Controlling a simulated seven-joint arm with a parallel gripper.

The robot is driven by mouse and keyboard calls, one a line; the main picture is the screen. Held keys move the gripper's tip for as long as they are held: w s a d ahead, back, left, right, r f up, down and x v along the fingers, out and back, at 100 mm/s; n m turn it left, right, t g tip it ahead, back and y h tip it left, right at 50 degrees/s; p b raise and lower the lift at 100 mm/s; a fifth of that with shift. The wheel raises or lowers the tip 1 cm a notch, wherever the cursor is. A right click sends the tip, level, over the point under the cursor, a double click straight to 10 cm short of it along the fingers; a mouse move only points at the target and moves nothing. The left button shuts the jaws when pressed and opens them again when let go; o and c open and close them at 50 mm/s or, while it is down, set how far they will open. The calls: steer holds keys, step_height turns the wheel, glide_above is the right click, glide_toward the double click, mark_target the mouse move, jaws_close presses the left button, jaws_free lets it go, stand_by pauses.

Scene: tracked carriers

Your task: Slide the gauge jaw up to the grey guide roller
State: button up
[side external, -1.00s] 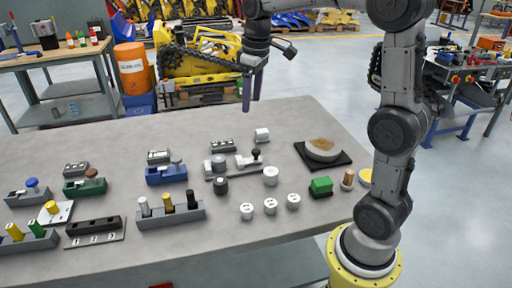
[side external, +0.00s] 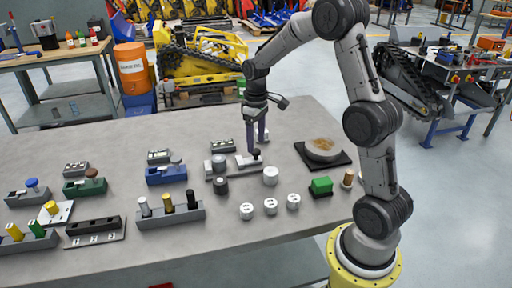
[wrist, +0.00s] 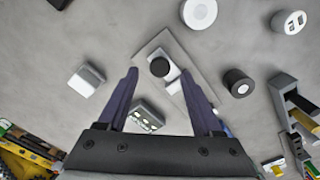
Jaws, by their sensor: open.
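The gauge is a flat grey rail (side external: 222,173) on the table, also in the wrist view (wrist: 184,53). Its light jaw (side external: 243,162) sits toward the right part of the rail and carries a black knob (wrist: 160,67). A grey roller (side external: 219,162) stands at the rail's left end, apart from the jaw; in the wrist view my finger mostly hides that area. A darker roller (side external: 221,186) stands in front of the rail, also in the wrist view (wrist: 238,82). My gripper (wrist: 159,74) is open, purple fingers pointing down, the knob between its fingertips in the wrist view.
A white block (wrist: 87,80) and a small display box (side external: 222,145) stand behind the gauge. A white cylinder (side external: 271,176) is at its front right. A blue carrier (side external: 166,175) is to the left, a three-post grey holder (side external: 171,216) in front.

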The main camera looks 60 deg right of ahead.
steer(key=shift+f, duration=1.5)
jaws_close()
stand_by(0.4)
